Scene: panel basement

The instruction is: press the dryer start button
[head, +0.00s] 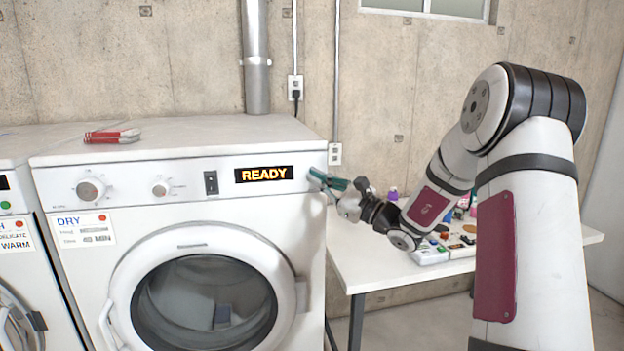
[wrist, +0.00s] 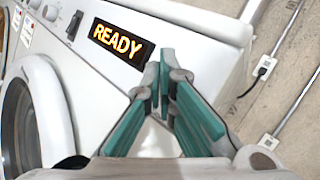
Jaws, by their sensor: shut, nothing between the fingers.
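The white dryer (head: 220,138) stands in the middle of the head view, with a round glass door (head: 205,300). Its display (head: 264,174) reads READY and also shows in the wrist view (wrist: 117,40). A black rocker switch (head: 211,182) is left of the display, with two knobs farther left. My gripper (head: 314,174) is at the panel's right end, just right of the display. In the wrist view its green-padded fingers (wrist: 163,65) meet at the tips, with nothing between them. No start button is visible; the panel behind the fingertips is hidden. I cannot tell whether the tips touch the panel.
A white table (head: 372,275) with small coloured items stands right of the dryer. A washer (head: 15,190) stands at the left. A red-and-grey object (head: 112,136) lies on the dryer top. A pipe (head: 256,60) and outlets (head: 335,154) are on the concrete wall.

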